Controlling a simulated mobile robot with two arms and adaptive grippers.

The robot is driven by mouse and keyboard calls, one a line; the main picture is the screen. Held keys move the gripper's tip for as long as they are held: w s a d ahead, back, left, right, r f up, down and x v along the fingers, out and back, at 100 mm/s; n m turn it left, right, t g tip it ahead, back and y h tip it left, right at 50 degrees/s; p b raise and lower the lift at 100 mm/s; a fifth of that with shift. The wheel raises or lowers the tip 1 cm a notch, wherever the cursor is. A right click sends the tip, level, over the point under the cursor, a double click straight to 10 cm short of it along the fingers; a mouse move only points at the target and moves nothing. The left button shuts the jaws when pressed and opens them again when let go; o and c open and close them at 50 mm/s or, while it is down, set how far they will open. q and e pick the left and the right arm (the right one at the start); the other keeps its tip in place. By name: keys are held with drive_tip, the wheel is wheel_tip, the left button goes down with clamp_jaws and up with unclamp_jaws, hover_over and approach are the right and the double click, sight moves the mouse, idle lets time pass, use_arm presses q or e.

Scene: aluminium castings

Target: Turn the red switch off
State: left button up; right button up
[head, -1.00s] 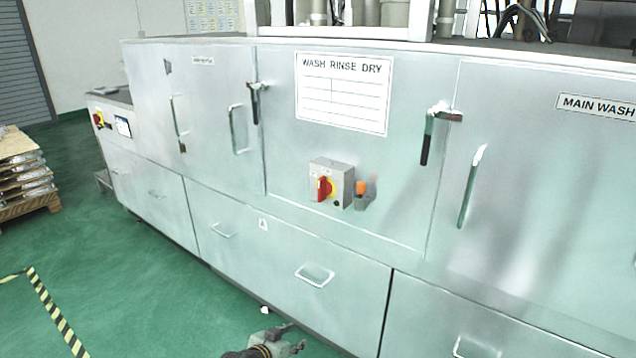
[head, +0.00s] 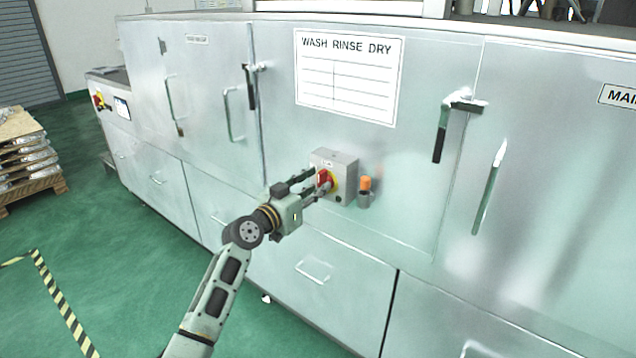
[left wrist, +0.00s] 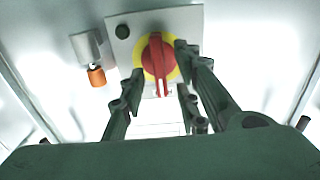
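The red switch (head: 323,178) is a rotary knob on a yellow disc, on a grey box (head: 347,165) on the front of the metal washing machine. My left gripper (head: 314,184) has its fingertips right at the knob and partly hides it. In the left wrist view the red switch (left wrist: 157,60) shows its handle bar upright in the picture. The left gripper (left wrist: 158,80) is open there, with a finger on either side of the handle and gaps visible; I cannot tell whether any fingertip touches. My right gripper is not in view.
An orange-capped fitting (head: 365,190) sticks out just right of the box. Door handles (head: 441,132) and drawer handles (head: 313,270) protrude from the machine front. A pallet stack (head: 28,155) stands at far left. The green floor (head: 130,270) in front is clear.

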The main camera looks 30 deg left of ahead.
use_arm(q)
drive_tip(key=shift+w, duration=0.7)
clamp_jaws()
